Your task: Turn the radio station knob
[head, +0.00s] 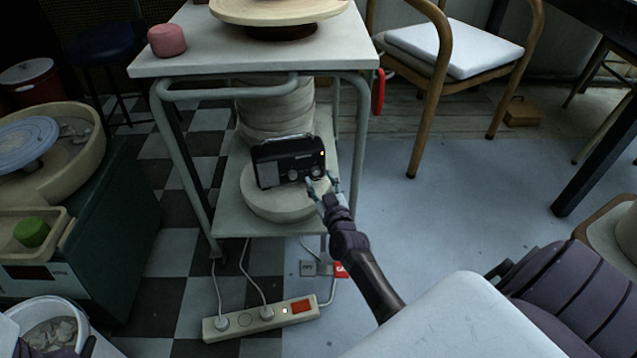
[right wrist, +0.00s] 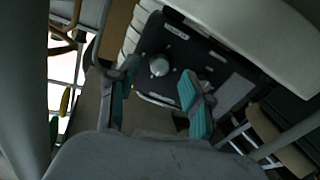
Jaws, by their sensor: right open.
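A small black radio (head: 275,165) stands upright on a round plaster slab (head: 270,205) on the lower shelf of the table. Its front has two round knobs low down and a small orange light at the upper right. My right gripper (head: 320,181) is open at the lower right of the radio front, its fingers around the right knob area. In the right wrist view a silver knob (right wrist: 159,66) shows beyond and between the open fingers (right wrist: 160,88). Contact with it cannot be told. My left gripper is not clearly seen.
The tabletop (head: 180,45) overhangs the radio, and its metal legs flank the shelf. Plaster discs (head: 275,110) are stacked behind the radio. A power strip (head: 245,322) with cables lies on the floor in front. A wooden chair (head: 450,50) stands at the right; the floor there is mostly clear.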

